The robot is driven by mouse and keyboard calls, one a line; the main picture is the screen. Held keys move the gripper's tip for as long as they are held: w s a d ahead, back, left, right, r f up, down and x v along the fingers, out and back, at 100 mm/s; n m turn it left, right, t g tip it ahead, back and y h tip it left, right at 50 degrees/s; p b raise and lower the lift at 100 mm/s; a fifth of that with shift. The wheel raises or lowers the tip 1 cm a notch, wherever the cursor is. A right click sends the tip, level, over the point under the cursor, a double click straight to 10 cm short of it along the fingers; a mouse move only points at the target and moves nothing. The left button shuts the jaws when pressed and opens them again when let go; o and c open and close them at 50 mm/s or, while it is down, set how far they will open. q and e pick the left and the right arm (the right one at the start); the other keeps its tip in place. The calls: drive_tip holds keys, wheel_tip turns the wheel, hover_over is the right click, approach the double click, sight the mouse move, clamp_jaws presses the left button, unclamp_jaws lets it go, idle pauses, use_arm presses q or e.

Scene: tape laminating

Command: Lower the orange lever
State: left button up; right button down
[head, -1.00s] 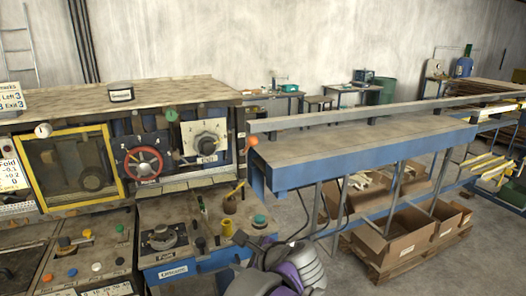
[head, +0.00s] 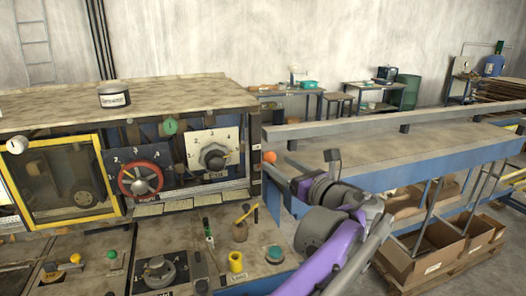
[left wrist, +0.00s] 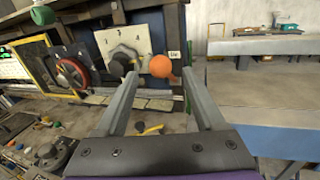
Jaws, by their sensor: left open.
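The orange lever shows as a round orange ball knob (head: 269,157) at the right end of the machine front, beside the dial panel. My left gripper (head: 283,177) is just right of and below the knob in the head view. In the left wrist view the gripper's two grey fingers (left wrist: 159,80) are apart and empty. The orange knob (left wrist: 160,66) appears between the fingertips there, a little beyond them; I cannot tell whether they touch. The lever's stem is mostly hidden behind the knob. My right gripper is not in view.
A red handwheel (head: 140,179) and a black dial (head: 214,157) are left of the knob. A long blue-sided table (head: 430,172) stands to the right, close to my arm.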

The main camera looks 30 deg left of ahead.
use_arm(q)
drive_tip(key=x, duration=0.8)
drive_tip(key=shift+p, duration=0.45)
drive_tip(key=shift+w+a+f, duration=0.1)
clamp_jaws()
idle(0.8)
